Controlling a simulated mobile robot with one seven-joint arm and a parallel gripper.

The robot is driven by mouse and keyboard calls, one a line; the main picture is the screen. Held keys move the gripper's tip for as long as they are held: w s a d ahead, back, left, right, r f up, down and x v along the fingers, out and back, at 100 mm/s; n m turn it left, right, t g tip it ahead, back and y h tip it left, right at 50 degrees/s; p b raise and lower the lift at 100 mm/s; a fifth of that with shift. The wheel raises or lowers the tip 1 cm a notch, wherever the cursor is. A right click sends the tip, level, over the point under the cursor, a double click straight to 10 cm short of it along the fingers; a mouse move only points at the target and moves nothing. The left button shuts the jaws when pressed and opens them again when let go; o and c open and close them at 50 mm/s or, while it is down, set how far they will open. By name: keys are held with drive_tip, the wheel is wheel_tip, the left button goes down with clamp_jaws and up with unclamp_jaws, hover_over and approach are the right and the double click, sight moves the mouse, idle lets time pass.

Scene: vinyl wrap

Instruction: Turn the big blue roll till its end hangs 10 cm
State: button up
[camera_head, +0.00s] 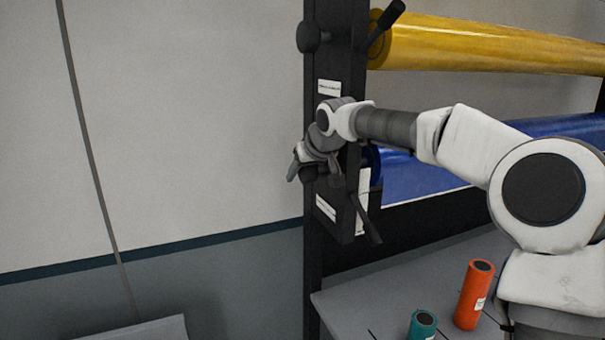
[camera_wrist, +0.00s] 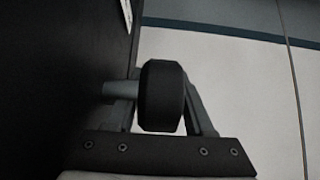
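The big blue roll (camera_head: 570,128) lies across the lower part of the black rack in the head view. Its blue sheet (camera_head: 415,180) hangs down and ends in a pale lower edge. My arm hides part of the roll. My gripper (camera_head: 298,172) is at the left side of the rack's post, by the roll's end. In the wrist view a black round knob (camera_wrist: 162,98) on a grey shaft (camera_wrist: 118,89) sits between the two fingers of my gripper. Whether both fingers press on it is not clear.
A yellow roll (camera_head: 480,45) lies above, with a black knob (camera_head: 308,37) on the post (camera_head: 328,120). A black lever (camera_head: 368,220) sticks out below. An orange roll (camera_head: 474,295) and a teal roll (camera_head: 422,325) stand on the grey table (camera_head: 400,285). The left wall side is free.

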drive_tip(key=shift+o, duration=1.1)
drive_tip(key=b+v, duration=0.4)
drive_tip(key=v, duration=1.3)
drive_tip(key=shift+s, duration=0.2)
